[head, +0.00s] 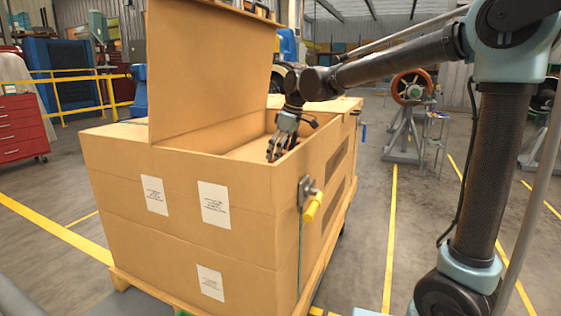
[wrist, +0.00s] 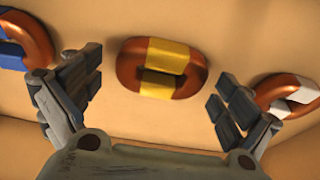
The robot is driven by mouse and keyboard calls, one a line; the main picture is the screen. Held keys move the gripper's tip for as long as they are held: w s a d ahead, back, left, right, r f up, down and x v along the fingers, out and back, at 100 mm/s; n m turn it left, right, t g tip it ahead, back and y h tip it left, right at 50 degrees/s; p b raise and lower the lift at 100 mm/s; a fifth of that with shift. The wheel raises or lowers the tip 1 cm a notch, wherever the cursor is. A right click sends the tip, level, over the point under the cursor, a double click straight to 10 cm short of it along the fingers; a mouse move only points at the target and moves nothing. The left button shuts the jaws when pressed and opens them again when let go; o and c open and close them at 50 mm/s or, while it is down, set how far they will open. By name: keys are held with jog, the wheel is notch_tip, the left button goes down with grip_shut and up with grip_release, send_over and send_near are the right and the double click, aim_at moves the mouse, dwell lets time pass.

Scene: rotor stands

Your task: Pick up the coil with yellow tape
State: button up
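The coil with yellow tape (wrist: 133,68) is a copper-coloured oval ring with yellow tape on its upper and lower sides. In the wrist view it lies on the cardboard surface, ahead of and between the spread fingers. My gripper (wrist: 152,108) is open and empty, and no finger touches this coil. In the head view my gripper (head: 278,147) reaches down into the open cardboard box (head: 180,217). The box walls hide the coils in the head view.
A coil with blue tape (wrist: 38,38) lies at the left and one with white tape (wrist: 270,90) at the right, each close to a finger. The raised box flap (head: 210,70) stands left of my arm. A rotor stand (head: 405,125) is beyond the box.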

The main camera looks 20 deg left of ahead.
jog(key=c, duration=0.9)
jog(key=shift+c, duration=0.2)
